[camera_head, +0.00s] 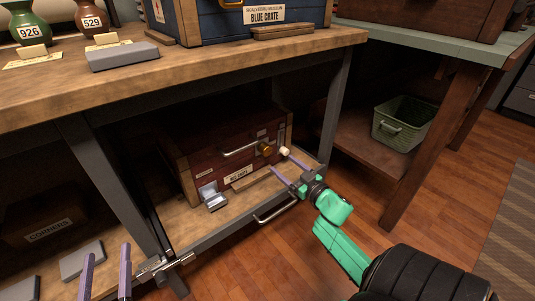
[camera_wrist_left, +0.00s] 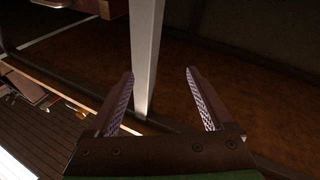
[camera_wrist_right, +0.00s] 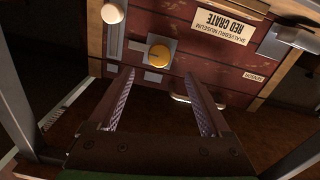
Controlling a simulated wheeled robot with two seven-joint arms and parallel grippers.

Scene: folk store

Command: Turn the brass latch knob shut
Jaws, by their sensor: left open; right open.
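The red crate (camera_head: 215,160) sits on the lower shelf in the head view, with a label on its front. Its brass latch knob (camera_head: 265,148) is on the front face. In the right wrist view the knob (camera_wrist_right: 159,54) shows round and yellow beside grey plates, just beyond the fingertips. My right gripper (camera_head: 282,161) is open and empty in front of the crate, apart from the knob. In the right wrist view its fingers (camera_wrist_right: 161,75) have nothing between them. My left gripper (camera_head: 104,247) is open and empty at the lower left, away from the crate; its fingers also show in the left wrist view (camera_wrist_left: 160,72).
A pale round knob (camera_wrist_right: 112,13) is near the brass one. A table leg (camera_head: 108,185) stands between my grippers. A green basket (camera_head: 402,124) is on the right shelf.

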